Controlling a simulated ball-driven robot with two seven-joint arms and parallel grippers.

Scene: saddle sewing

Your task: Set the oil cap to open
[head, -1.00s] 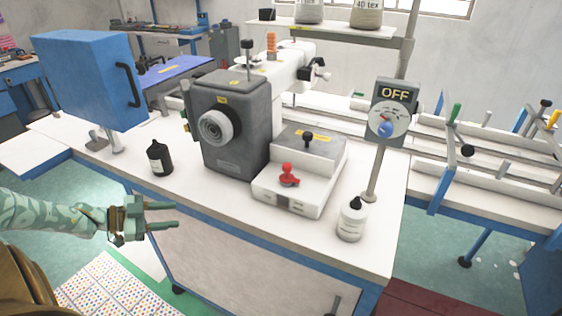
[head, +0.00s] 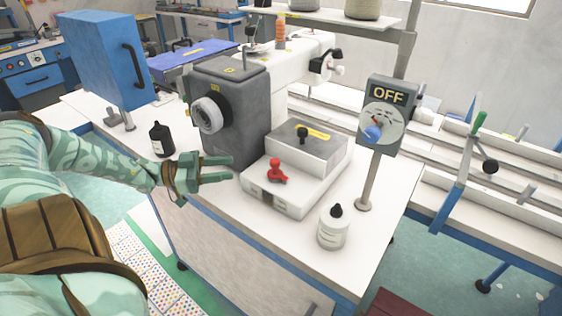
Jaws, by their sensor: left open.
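No part is labelled as the oil cap, so I cannot tell which it is. A black bottle (head: 162,142) stands upright at the left of the grey machine head (head: 233,125). A red knob (head: 276,170) sits on the white machine base (head: 300,193). My left gripper (head: 231,169) is open and empty, in front of the machine head and left of the red knob, apart from it. My right gripper is out of view.
A grey switch box (head: 388,116) reading OFF, with a blue knob, stands on a post at the right. A blue cabinet (head: 105,62) stands at the left rear. The white tabletop (head: 385,215) is clear around the post's foot.

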